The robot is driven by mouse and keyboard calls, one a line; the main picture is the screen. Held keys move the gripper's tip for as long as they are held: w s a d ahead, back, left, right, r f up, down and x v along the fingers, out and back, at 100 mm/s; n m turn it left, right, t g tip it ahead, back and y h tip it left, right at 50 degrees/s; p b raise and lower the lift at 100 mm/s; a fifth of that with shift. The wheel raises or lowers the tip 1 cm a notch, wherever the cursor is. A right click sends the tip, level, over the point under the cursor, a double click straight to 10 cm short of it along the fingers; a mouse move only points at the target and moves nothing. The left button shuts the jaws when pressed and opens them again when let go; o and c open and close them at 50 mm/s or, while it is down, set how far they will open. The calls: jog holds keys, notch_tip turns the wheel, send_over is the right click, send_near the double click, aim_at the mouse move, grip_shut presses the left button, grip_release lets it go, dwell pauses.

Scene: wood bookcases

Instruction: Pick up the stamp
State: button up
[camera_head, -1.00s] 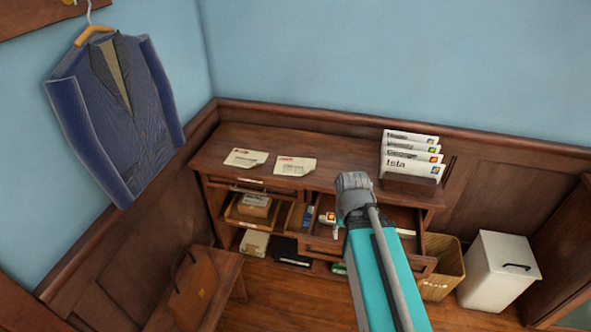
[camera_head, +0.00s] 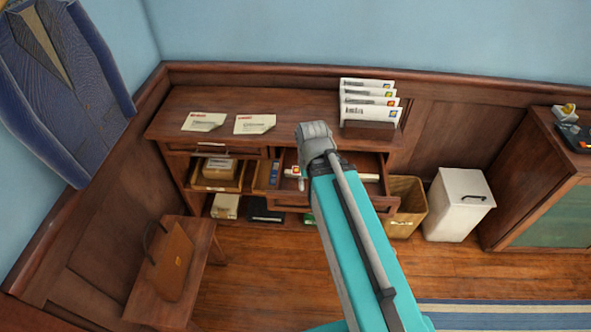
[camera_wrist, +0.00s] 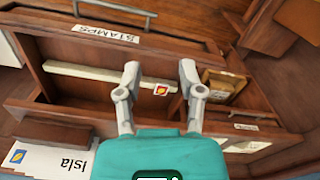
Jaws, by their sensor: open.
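The stamp (camera_wrist: 160,89) is a small white piece with an orange-red picture. In the wrist view it lies in an open drawer (camera_wrist: 60,95), beside the end of a long pale strip (camera_wrist: 85,73). My gripper (camera_wrist: 159,70) is open, with one finger on each side of the stamp in the picture. I cannot tell the height gap, and I see no contact. In the head view, a small white and red piece, likely the stamp (camera_head: 296,170), shows left of my teal arm. The arm hides part of the drawer and my fingertips there.
A label reading STAMPS (camera_wrist: 107,34) is on the drawer front. A rack of envelopes (camera_head: 368,105) and two letters (camera_head: 204,122) stand or lie on the desk top (camera_head: 285,100). A basket (camera_head: 405,205) and white bin (camera_head: 458,205) are right of the desk.

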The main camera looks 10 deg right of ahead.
dwell(0.3)
jog(key=o, duration=0.5)
jog(key=shift+w, duration=0.2)
jog(key=shift+c, duration=0.2)
jog(key=shift+o, duration=1.1)
jog(key=shift+w+n, duration=0.3)
jog(key=w+n, duration=0.4)
jog(key=w, duration=0.2)
jog(key=w+f+n+b, duration=0.1)
jog(key=w+n, duration=0.3)
jog(key=w, duration=0.2)
jog(key=w+n, duration=0.4)
jog(key=w, duration=0.2)
jog(key=shift+w+d+f+n+b, duration=0.15)
jog(key=shift+d+f+n+b, duration=0.15)
jog(key=shift+f, duration=0.05)
jog(key=shift+w+n, duration=0.7)
jog(key=shift+f, duration=0.1)
jog(key=b, duration=0.9)
send_over(295, 170)
jog(key=f, duration=0.8)
jog(key=shift+d+f, duration=0.2)
jog(key=shift+f, duration=0.05)
jog(key=shift+f, duration=0.1)
jog(key=shift+s+a+f+b, duration=0.1)
jog(key=shift+a+f+b, duration=0.05)
jog(key=shift+f+b, duration=2.35)
